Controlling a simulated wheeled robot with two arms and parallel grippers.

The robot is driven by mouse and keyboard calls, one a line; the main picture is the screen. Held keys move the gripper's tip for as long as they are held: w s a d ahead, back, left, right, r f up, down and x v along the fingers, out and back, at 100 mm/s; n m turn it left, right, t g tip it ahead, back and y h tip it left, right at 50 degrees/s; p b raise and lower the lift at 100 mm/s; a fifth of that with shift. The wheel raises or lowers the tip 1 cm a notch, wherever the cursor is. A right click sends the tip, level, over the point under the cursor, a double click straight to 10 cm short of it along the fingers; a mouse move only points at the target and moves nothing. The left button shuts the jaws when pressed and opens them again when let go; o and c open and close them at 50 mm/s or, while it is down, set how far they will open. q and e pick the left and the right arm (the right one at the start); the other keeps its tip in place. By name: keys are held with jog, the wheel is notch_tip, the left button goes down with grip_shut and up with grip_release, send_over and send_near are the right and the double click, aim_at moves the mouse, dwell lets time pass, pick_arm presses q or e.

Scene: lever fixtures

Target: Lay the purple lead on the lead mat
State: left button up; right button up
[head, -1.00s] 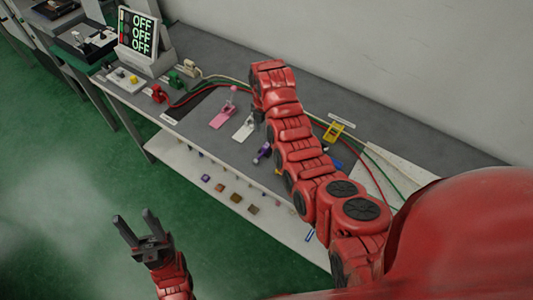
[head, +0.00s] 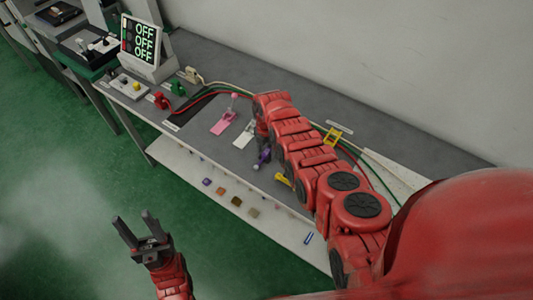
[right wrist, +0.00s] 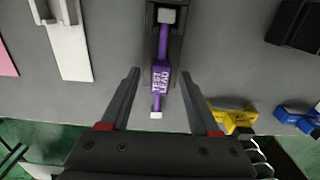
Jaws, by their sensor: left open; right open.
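The purple lead (right wrist: 162,78), marked "TEST LEAD", lies in the middle of the right wrist view, its upper end in a dark holder (right wrist: 175,42). In the head view the purple lead (head: 264,156) shows beside my right arm near the table's front edge. My right gripper (right wrist: 161,73) is open, its fingers on either side of the lead with gaps showing; I cannot tell its height above the lead. A dark patch that looks like the lead mat (head: 186,113) lies behind a white label. My left gripper (head: 136,229) is open and empty, away from the table.
Pink (head: 222,123) and white (head: 245,135) lever fixtures stand left of the purple lead. Yellow (right wrist: 232,118) and blue (right wrist: 297,118) pieces are to its right. Red and green cables (head: 210,94) run along the table. A panel (head: 141,42) reads OFF.

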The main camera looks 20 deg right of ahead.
jog(key=shift+f, duration=0.2)
grip_shut()
dwell(0.3)
jog(key=shift+r, duration=0.15)
